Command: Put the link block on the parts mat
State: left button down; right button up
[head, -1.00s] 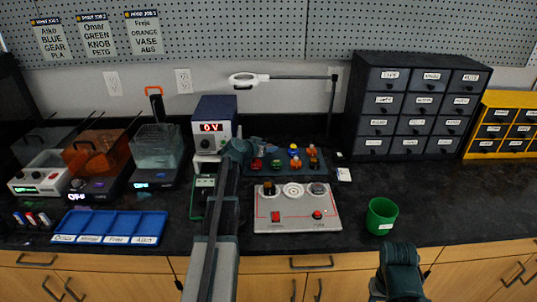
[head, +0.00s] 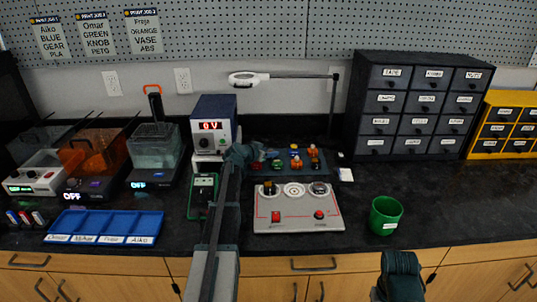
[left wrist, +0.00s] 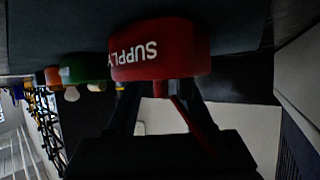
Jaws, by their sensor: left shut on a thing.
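In the head view my left gripper (head: 243,156) is low at the left end of the dark parts mat (head: 330,162). In the left wrist view a red block (left wrist: 160,50) marked "SUPPLY" is at my fingertips, its thin red stem between the fingers; the gripper is shut on it. The same red block shows in part beside the gripper in the head view (head: 256,165). Whether it touches the mat is unclear. Several green, blue, red and orange blocks stand on the mat. I read no "link" label on any block.
A white board (head: 297,221) with knobs and red buttons lies in front of the mat. A green cup (head: 385,215) stands right of it. A blue sorting tray (head: 105,224) is at left. A power supply (head: 213,122) stands behind my gripper. The right counter is mostly clear.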

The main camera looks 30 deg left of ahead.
pick_arm(q)
jog(key=shift+c, duration=1.4)
grip_release()
jog(key=shift+f, duration=0.1)
jog(key=shift+r, duration=0.2)
jog(key=p+v, duration=0.5)
jog(key=v, duration=0.6)
jog(key=shift+s, duration=0.1)
jog(key=shift+s+r, duration=0.2)
jog(key=shift+s, duration=0.2)
jog(key=shift+a+p, duration=0.1)
jog(key=shift+p, duration=0.2)
